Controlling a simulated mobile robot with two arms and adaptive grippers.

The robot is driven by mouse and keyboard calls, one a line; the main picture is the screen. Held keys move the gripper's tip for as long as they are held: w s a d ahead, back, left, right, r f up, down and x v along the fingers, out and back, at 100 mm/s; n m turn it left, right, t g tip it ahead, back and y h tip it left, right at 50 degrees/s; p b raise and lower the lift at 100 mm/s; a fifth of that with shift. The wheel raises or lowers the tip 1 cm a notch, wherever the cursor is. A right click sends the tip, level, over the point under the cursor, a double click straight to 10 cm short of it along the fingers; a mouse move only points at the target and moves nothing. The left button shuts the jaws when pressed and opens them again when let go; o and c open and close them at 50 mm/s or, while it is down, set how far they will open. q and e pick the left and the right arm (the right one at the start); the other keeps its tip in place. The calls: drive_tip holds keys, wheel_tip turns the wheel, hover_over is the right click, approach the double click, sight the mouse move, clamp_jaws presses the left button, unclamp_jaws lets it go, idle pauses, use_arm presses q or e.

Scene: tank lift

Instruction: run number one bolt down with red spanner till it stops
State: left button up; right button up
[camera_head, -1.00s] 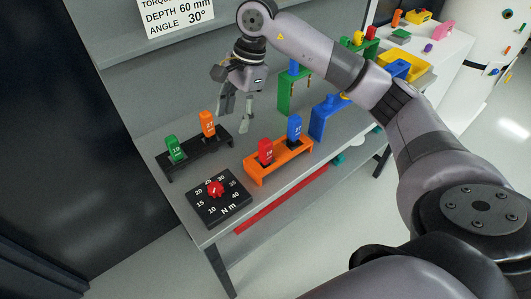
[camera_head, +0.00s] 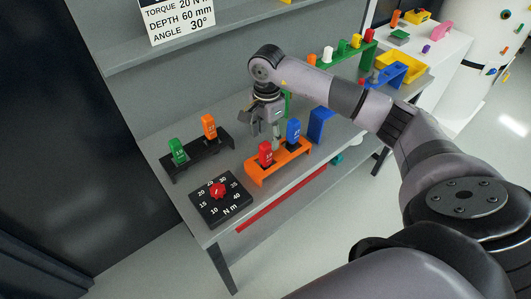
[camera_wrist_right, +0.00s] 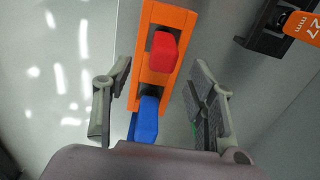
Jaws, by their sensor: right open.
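A red-handled tool (camera_head: 265,153) stands upright in an orange rack (camera_head: 284,167) on the grey bench. In the right wrist view the red handle (camera_wrist_right: 164,52) shows ahead, between the fingertips' lines. A blue-handled tool (camera_head: 294,130) stands beside it in the same rack, nearer the palm in the wrist view (camera_wrist_right: 146,120). My right gripper (camera_head: 274,134) is open and empty, pointing down just behind the rack in the head view. Its fingers are spread either side of the handles in the wrist view (camera_wrist_right: 163,72). My left gripper is not in view. I cannot make out a number one bolt.
A black rack (camera_head: 200,157) with green and orange handles stands to the left. A black dial box (camera_head: 222,203) with a red knob sits at the front corner. Blue and green stands rise to the right. A long red bar (camera_head: 270,208) lies below the bench top.

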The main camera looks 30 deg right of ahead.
sight(265, 144)
drive_tip(key=shift+f+p, duration=0.25)
drive_tip(key=shift+p, duration=0.05)
wheel_tip(265, 144, down, 4)
drive_tip(key=shift+w+a+f+p, duration=0.1)
drive_tip(key=shift+w+f+p, duration=0.05)
drive_tip(key=shift+p, duration=1.05)
drive_tip(key=shift+f, duration=0.3)
drive_tip(key=shift+c, duration=0.4)
clamp_jaws()
drive_tip(key=shift+r, duration=0.1)
